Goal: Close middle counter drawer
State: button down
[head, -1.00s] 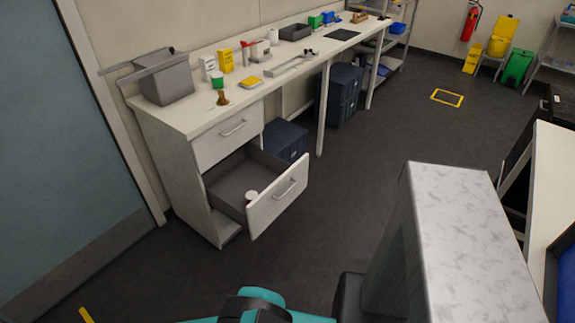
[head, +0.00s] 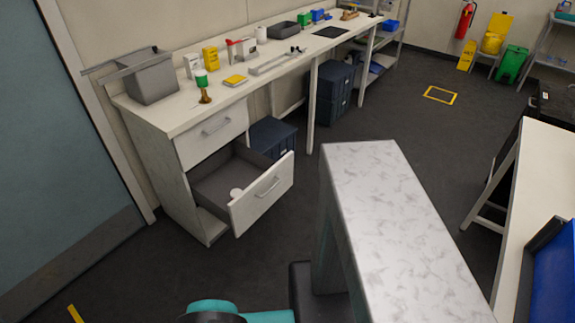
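The middle counter drawer (head: 262,193) is pulled well out of the white cabinet under the long counter, left of centre in the head view. A bar handle is on the front panel. The drawer above it (head: 212,135) is shut. Below the open drawer there is a dark gap in the cabinet. My gripper is not in view; only parts of my own body show at the bottom.
The counter (head: 222,100) holds a grey bin (head: 153,82), bottles and small boxes. Dark blue crates (head: 333,92) stand under it. A white table (head: 535,190) is at the right. Grey floor in front of the drawer is clear. A door (head: 50,150) is at the left.

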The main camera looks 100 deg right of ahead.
aim_at(261, 181)
jog(key=u, duration=0.1)
jog(key=k, duration=0.3)
jog(key=z, duration=2.35)
jog(key=i, duration=0.15)
jog(key=u, duration=0.4)
